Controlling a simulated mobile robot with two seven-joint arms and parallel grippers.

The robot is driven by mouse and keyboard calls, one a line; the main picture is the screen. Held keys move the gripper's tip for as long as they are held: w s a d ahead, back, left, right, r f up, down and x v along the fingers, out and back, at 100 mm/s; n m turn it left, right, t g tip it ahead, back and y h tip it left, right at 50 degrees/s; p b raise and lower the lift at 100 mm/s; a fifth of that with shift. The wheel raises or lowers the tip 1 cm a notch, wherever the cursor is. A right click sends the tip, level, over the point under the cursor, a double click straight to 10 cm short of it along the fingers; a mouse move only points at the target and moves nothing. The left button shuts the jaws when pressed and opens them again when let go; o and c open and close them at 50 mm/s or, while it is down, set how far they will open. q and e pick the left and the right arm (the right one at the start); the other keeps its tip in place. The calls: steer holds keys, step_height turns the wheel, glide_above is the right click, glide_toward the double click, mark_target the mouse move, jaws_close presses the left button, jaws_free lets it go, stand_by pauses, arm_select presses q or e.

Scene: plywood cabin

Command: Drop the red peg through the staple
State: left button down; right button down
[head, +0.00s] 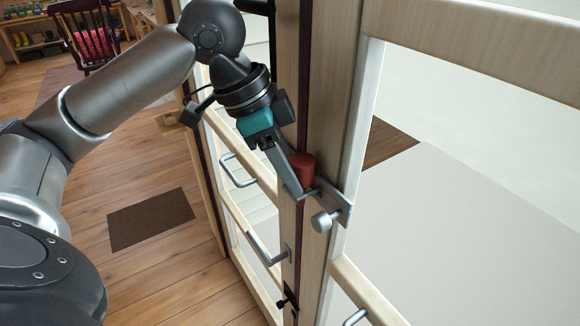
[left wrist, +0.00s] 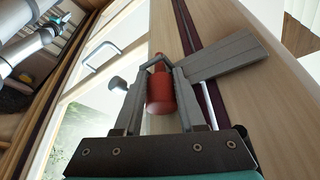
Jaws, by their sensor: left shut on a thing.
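The red peg (head: 303,168) stands roughly upright against the wooden door post, held by my left gripper (head: 298,186). In the left wrist view the peg (left wrist: 160,92) sits between the two fingers of my left gripper (left wrist: 158,72), its narrower end pointing away from the camera. A grey metal hasp plate (head: 334,203) lies just below and beside the peg; it also shows in the left wrist view (left wrist: 225,56). The staple is mostly hidden by the peg and fingers. I cannot tell whether the peg's tip is inside it. My right gripper is out of view.
A round metal knob (head: 325,221) projects beside the hasp. Glazed doors carry bar handles (head: 238,170) on the left. A dark mat (head: 150,219) lies on the wooden floor. A chair (head: 88,38) stands at the far left.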

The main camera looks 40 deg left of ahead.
arm_select(q)
steer(key=shift+c, duration=2.1)
jaws_free()
steer(key=p+v, duration=0.3)
steer(key=v, duration=1.2)
